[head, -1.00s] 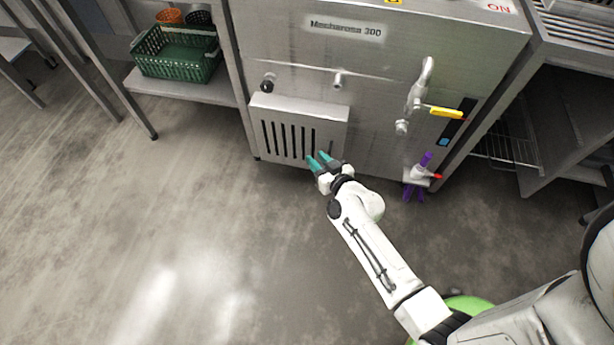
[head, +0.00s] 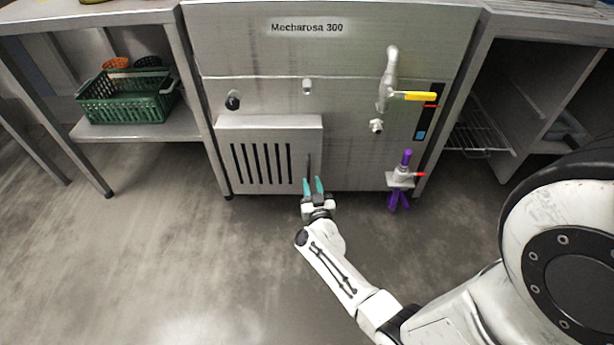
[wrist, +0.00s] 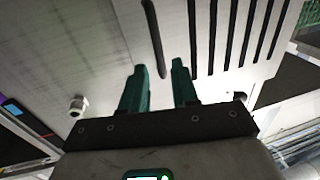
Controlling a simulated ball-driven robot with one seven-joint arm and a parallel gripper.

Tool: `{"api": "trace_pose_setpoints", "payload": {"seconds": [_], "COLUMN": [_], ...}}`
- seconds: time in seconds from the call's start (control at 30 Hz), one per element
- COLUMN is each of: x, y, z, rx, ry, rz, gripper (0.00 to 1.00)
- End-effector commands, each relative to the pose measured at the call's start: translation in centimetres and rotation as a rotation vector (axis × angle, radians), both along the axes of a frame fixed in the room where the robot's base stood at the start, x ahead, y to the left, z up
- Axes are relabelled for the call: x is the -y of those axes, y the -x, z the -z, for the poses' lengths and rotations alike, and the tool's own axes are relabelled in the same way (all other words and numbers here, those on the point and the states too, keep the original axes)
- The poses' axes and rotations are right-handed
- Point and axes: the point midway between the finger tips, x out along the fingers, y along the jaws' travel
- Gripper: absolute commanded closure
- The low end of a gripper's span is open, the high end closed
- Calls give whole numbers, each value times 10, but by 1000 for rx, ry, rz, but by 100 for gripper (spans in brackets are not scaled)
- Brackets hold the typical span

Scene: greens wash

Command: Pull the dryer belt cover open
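The dryer belt cover (head: 268,124) is a grey metal box with vertical dark slots, low on the left of the machine's front. It looks shut. A separate narrow dark upright bar, perhaps its handle (head: 308,165), is at its right side and also shows in the wrist view (wrist: 153,38). My gripper (head: 313,182) has two teal fingers, apart with nothing between them, at the cover's lower right. In the wrist view the fingers (wrist: 158,68) point at the cover, with the bar just beyond and between the tips. I see no contact.
The Mecharosa 300 machine (head: 345,60) has a yellow-handled valve (head: 412,96) and a purple-handled tool (head: 400,178) right of the cover. A green basket (head: 125,98) sits on the left shelf. The floor (head: 150,250) before the cover is clear.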

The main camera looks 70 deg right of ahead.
Motion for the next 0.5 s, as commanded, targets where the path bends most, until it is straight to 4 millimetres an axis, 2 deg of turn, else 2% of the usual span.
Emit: {"api": "trace_pose_setpoints", "payload": {"seconds": [0.03,0.2,0.5], "x": [10,32,50], "y": [-5,-21,-33], "z": [3,2,1], "rx": [3,1,-1], "ry": [1,2,0], "rz": [2,0,-2], "gripper": [71,71,71]}}
